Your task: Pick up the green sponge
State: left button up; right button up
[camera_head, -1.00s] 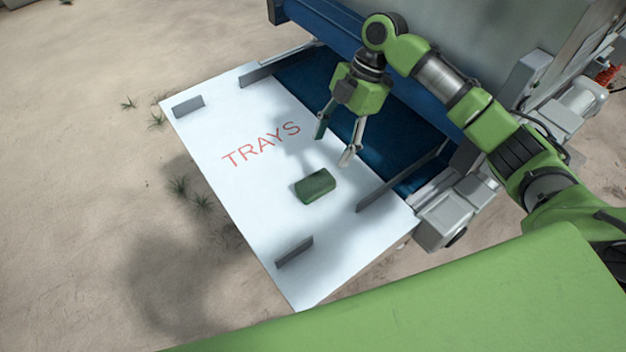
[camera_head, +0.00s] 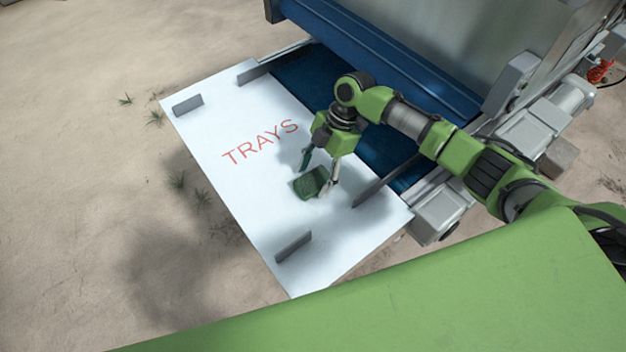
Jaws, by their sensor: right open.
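The green sponge (camera_head: 309,184) is a small dark green block lying on the white board (camera_head: 235,185), below the red word TRAYS. My right gripper (camera_head: 316,180) points down at the sponge with its fingers open. One finger shows at the sponge's upper edge and the other at its right side. I cannot tell whether either finger touches it. The sponge is partly hidden by the right finger. My left gripper is not in view.
Low grey guides stand on the board, one (camera_head: 293,246) near the front and one (camera_head: 188,104) at the back left. A blue conveyor belt (camera_head: 310,80) and the grey machine lie behind and right. The board's left part is clear.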

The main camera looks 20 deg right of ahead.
jog(key=shift+f, duration=0.25)
dwell(0.4)
jog(key=c, duration=0.8)
